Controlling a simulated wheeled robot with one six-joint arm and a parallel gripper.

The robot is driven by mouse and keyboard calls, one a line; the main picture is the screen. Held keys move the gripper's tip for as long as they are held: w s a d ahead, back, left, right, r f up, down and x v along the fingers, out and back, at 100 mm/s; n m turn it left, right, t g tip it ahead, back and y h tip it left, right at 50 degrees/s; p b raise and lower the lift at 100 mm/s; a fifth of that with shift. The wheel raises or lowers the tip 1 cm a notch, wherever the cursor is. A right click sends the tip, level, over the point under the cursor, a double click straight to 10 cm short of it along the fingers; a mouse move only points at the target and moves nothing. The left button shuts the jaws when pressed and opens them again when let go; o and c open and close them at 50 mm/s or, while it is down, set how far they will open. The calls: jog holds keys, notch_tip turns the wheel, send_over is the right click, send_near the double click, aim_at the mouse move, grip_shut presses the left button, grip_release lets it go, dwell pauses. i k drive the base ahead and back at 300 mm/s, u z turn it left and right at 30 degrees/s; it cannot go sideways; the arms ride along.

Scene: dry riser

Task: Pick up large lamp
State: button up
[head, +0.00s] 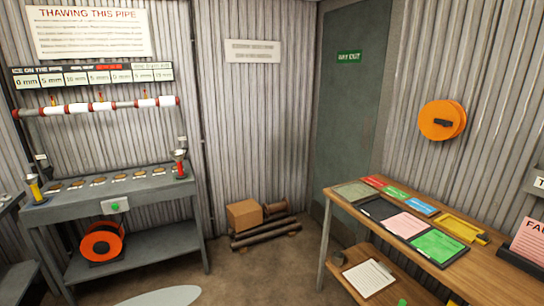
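No thing here is plainly marked as the large lamp. Two lamp-like things stand on the grey bench (75,208) at left. One has a red body and a grey flared top (180,165), at the bench's right end. The other has a yellow body and a grey top (35,188), at its left end. I cannot tell whether either is the large lamp. My gripper is not in view.
Several small discs lie along the bench top below a wall pipe (100,107). An orange reel (101,242) sits on the lower shelf. A wooden table (452,268) with cards and trays stands at right. A box (244,215) and pipes lie at the back wall. Floor between is clear.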

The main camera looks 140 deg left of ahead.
aim_at(178, 155)
jog(key=u, duration=5.4)
